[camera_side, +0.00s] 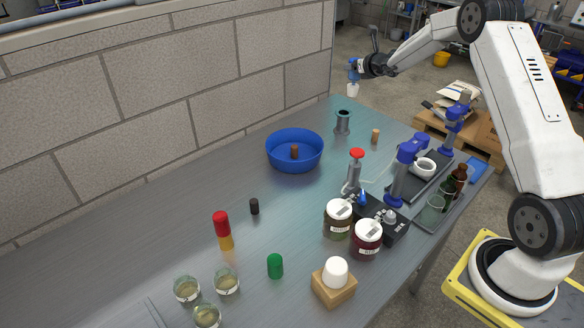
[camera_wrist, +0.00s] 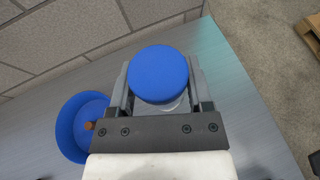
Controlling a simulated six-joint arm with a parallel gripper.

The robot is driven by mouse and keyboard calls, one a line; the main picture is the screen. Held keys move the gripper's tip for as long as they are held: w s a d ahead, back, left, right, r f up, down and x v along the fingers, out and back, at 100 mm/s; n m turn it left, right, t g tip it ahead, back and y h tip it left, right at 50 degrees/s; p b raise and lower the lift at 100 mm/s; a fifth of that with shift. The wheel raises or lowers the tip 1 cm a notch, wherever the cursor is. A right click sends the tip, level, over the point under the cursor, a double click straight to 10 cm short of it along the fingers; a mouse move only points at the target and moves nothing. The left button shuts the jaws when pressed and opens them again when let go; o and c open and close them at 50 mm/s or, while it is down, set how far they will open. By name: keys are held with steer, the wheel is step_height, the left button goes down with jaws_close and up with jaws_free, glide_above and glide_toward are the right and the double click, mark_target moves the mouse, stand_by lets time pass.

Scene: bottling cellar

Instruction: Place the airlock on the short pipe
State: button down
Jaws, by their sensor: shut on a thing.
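The airlock (camera_side: 353,89) has a blue round cap and a pale, clear lower part. My gripper (camera_side: 357,71) is shut on it and holds it upright in the air. In the wrist view the airlock's blue cap (camera_wrist: 158,74) sits between the two fingers of my gripper (camera_wrist: 160,88). The short pipe (camera_side: 342,122) is a grey flanged piece standing upright near the far end of the table. In the side view the airlock shows above it and slightly right, apart from it. The pipe does not show in the wrist view.
A blue bowl (camera_side: 273,150) with a brown cork in it stands left of the pipe. A loose cork (camera_side: 375,136) stands to its right. A red-topped device (camera_side: 357,155), jars (camera_side: 366,240) and blue stands (camera_side: 407,165) are nearer. A block wall (camera_side: 200,95) runs along the left.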

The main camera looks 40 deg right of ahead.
steer(key=w+d+f, duration=0.1)
steer(key=w+f, duration=0.2)
steer(key=f, duration=0.2)
steer(key=shift+w+d, duration=0.3)
steer(key=shift+d, duration=0.1)
steer(key=shift+w+d+f, duration=0.1)
steer(key=shift+w+f, duration=0.05)
steer(key=shift+f, duration=0.75)
steer(key=shift+w+f, duration=0.1)
steer(key=shift+f, duration=0.8)
steer(key=shift+f, duration=0.2)
jaws_free()
steer(key=shift+r, duration=0.1)
